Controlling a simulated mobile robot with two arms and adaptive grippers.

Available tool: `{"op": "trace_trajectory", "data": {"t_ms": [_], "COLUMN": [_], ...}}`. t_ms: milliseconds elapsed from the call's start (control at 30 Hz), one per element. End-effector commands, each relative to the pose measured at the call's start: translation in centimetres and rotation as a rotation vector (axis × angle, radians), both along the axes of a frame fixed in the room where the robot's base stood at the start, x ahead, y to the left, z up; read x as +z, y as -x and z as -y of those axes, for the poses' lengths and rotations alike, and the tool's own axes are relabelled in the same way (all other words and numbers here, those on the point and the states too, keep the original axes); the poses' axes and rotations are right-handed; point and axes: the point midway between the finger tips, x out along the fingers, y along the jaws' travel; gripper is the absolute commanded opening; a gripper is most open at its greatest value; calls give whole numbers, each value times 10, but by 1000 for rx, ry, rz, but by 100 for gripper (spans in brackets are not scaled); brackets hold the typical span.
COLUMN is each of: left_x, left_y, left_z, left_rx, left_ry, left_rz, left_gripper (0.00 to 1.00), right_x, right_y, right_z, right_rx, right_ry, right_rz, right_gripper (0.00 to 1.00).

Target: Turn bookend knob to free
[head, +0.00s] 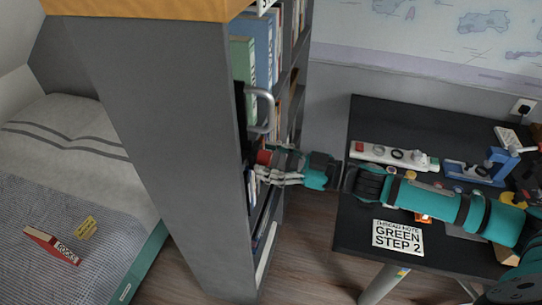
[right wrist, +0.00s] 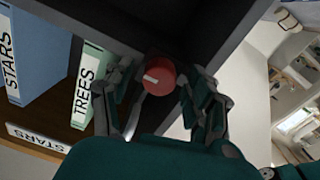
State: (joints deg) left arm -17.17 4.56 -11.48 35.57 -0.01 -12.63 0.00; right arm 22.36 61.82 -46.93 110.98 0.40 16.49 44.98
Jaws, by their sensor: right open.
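The red knob (head: 264,157) sits at the front edge of the grey bookshelf, below a light grey curved handle (head: 262,112). In the right wrist view the knob (right wrist: 160,77) is round, with a white mark pointing left and slightly downward. My right gripper (head: 268,174) is open at the knob, reaching in from the right. In the right wrist view its fingers (right wrist: 160,88) stand on both sides of the knob; whether they touch it I cannot tell. The bookend body is not clearly visible. My left gripper is not in view.
The bookshelf side panel (head: 185,150) stands left of the gripper. A green TREES book (right wrist: 90,85) and blue STARS book (right wrist: 38,55) stand near the knob. A black desk (head: 385,120) with a white note (head: 398,237) lies under my right arm. A bed (head: 75,130) is at left.

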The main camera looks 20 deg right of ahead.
Motion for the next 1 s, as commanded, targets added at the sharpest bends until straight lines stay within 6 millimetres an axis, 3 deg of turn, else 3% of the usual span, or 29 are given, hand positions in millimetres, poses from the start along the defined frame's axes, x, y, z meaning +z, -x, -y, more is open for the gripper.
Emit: {"op": "trace_trajectory", "data": {"t_ms": [267, 667, 1000], "left_x": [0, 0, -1], "left_y": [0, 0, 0], "left_z": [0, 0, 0], "left_rx": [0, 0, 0], "left_ry": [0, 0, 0], "left_rz": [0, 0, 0], "left_gripper": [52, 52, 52], "right_x": [-1, -1, -1], "right_y": [-1, 0, 0], "right_z": [0, 0, 0], "right_rx": [0, 0, 0], "right_ry": [1, 1, 29], "right_rz": [-1, -1, 41], "right_gripper": [54, 2, 2]}}
